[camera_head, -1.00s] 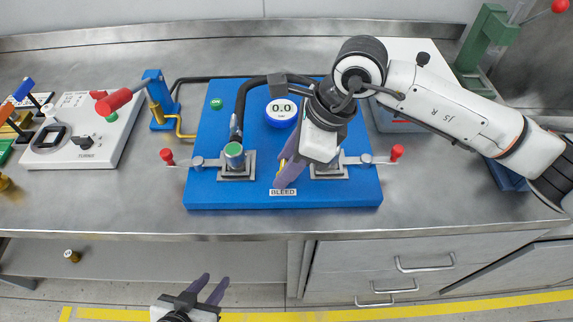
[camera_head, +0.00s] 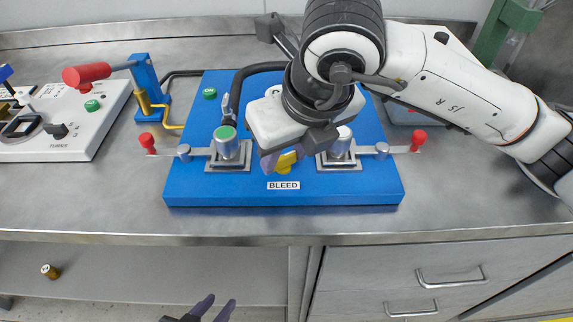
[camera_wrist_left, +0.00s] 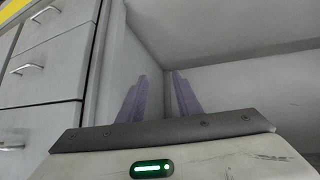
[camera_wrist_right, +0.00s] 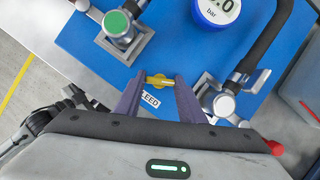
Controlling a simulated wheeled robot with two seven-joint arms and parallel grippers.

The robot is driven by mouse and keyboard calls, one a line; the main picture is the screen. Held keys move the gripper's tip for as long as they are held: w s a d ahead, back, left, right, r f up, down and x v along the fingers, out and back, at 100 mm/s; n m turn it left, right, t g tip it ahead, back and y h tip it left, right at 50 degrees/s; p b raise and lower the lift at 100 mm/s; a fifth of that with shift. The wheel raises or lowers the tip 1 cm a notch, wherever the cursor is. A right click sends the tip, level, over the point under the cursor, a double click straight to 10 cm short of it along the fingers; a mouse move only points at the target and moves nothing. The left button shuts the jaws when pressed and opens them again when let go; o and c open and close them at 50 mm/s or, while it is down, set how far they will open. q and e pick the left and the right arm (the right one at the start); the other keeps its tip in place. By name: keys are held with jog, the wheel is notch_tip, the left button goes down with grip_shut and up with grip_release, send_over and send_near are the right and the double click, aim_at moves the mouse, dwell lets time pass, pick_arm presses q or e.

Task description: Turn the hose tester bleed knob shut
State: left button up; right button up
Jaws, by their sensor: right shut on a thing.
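The yellow bleed knob (camera_head: 286,161) sits on the blue hose tester base (camera_head: 350,192), just behind the BLEED label (camera_head: 283,185). My right gripper (camera_head: 284,158) reaches down over it from the right and is shut on the knob. In the right wrist view the knob (camera_wrist_right: 158,80) shows between the two purple fingertips (camera_wrist_right: 157,84). Part of the knob is hidden by the fingers. My left gripper (camera_head: 213,310) is low in front of the bench, away from the tester. In the left wrist view its fingers (camera_wrist_left: 158,95) are apart with nothing between them.
Clamps with red-tipped levers flank the knob, on the left (camera_head: 228,145) and right (camera_head: 341,145). A black hose (camera_head: 240,85) arches behind. The gauge (camera_wrist_right: 217,10) shows in the right wrist view. A white panel (camera_head: 75,135) stands at the left.

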jog(key=m+b, duration=0.1)
jog(key=m+h+b, duration=0.1)
jog(key=shift+a+f+m, duration=0.15)
jog(key=shift+f+m, duration=0.05)
jog(key=shift+m, duration=0.2)
jog(key=shift+r+m+t+h+b, duration=0.1)
jog(key=shift+m+t+h+b, duration=0.25)
jog(key=shift+m+b, duration=0.9)
jog(key=shift+m, duration=0.05)
jog(key=shift+s+h, duration=0.1)
jog(key=shift+h, duration=0.15)
jog(key=shift+r+m, duration=0.1)
jog(key=shift+m, duration=0.2)
jog(key=o, duration=1)
jog(key=shift+o, duration=0.2)
jog(key=shift+r, duration=0.1)
